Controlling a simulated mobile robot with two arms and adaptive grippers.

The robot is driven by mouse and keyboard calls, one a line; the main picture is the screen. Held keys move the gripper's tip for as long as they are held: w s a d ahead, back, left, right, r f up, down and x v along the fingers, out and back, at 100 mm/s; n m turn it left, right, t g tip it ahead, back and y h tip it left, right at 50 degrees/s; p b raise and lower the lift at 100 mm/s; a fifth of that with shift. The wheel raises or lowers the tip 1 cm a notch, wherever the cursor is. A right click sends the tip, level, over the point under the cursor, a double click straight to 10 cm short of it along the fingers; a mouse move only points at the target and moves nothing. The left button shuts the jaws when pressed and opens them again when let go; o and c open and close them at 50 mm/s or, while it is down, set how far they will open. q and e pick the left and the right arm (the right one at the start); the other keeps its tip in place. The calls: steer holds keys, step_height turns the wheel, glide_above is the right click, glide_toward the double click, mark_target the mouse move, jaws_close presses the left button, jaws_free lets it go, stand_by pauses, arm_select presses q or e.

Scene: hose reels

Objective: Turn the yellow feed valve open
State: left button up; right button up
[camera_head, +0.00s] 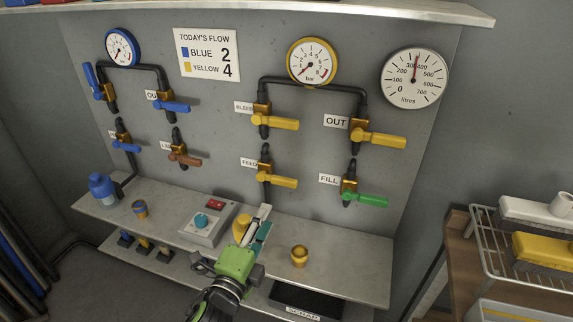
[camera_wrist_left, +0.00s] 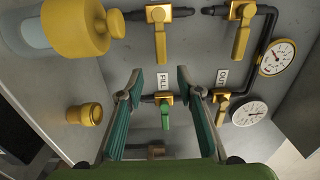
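The yellow feed valve (camera_head: 284,182) is on the wall panel above the shelf, beside the FEED label (camera_head: 249,162). Its lever points right, across its vertical pipe. In the left wrist view its yellow lever (camera_wrist_left: 161,45) shows at the top, beyond the fingertips. My left gripper (camera_head: 263,220) is over the shelf, below and in front of the feed valve, apart from it. In the left wrist view the two teal fingers (camera_wrist_left: 158,76) are spread with nothing between them. My right gripper is in neither view.
The green-handled FILL valve (camera_head: 365,199) is right of the feed valve; the yellow bleed valve (camera_head: 276,122) is above it. A yellow-topped bottle (camera_head: 242,228) stands close beside my left gripper. A brass cup (camera_head: 299,256) and a control box (camera_head: 207,222) are on the shelf.

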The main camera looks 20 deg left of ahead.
mark_target(283, 184)
arm_select(q)
steer(key=w+p, duration=0.1)
steer(key=w, duration=1.2)
steer(key=shift+w+d, duration=0.15)
steer(key=shift+w, duration=0.25)
steer(key=shift+r, duration=0.1)
jaws_close()
